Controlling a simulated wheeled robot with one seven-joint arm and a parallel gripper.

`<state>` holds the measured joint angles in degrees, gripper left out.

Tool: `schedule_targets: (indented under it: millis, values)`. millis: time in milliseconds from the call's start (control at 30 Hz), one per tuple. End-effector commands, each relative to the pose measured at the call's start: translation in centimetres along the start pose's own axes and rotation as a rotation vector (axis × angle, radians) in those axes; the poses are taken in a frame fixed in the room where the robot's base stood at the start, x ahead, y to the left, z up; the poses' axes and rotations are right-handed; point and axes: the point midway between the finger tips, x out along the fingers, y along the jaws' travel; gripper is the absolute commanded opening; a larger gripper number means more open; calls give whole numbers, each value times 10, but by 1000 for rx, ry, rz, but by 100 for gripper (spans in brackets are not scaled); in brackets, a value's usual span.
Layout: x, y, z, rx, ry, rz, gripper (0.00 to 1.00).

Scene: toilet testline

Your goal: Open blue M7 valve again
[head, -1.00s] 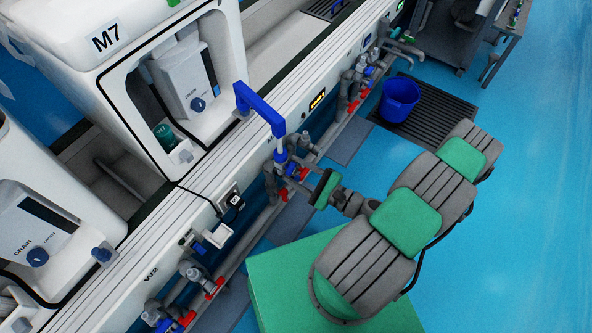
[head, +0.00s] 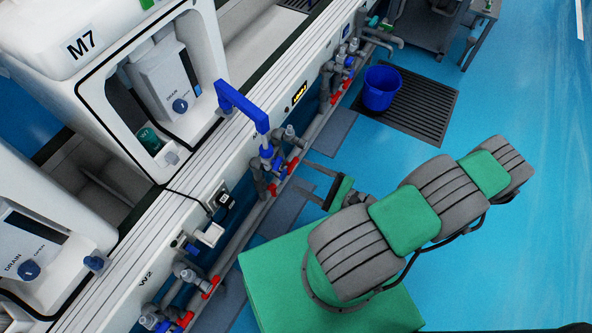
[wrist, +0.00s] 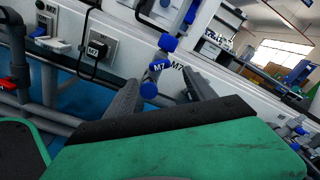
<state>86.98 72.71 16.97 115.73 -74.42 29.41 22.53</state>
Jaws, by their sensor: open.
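The exact handle position is unclear.
Red-handled valves (head: 273,188) sit close beside the blue valve on the same pipes. A black M7 plug (wrist: 97,50) and cable are on the bench front. A blue bucket (head: 380,88) stands on a dark floor grate. The blue floor to the right is free.

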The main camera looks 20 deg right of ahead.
Motion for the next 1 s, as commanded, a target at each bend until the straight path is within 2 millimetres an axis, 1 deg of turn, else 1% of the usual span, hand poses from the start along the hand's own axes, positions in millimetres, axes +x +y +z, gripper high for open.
schedule_targets:
  millis: [200, 300, 367, 500, 667, 767, 800, 1000]
  values:
    - [-1, 0, 0, 0, -1, 1, 64]
    - [3, 1, 4, -1, -10, 14, 55]
    - [4, -5, 7, -33, -16, 52, 51]
    - [14, -16, 24, -108, -37, 146, 39]
    - [21, -28, 26, -239, -47, 249, 38]
    - [22, -34, 21, -409, -68, 302, 38]
    - [20, -36, 18, -519, -83, 321, 38]
    - [12, -35, 0, -1003, -176, 340, 38]
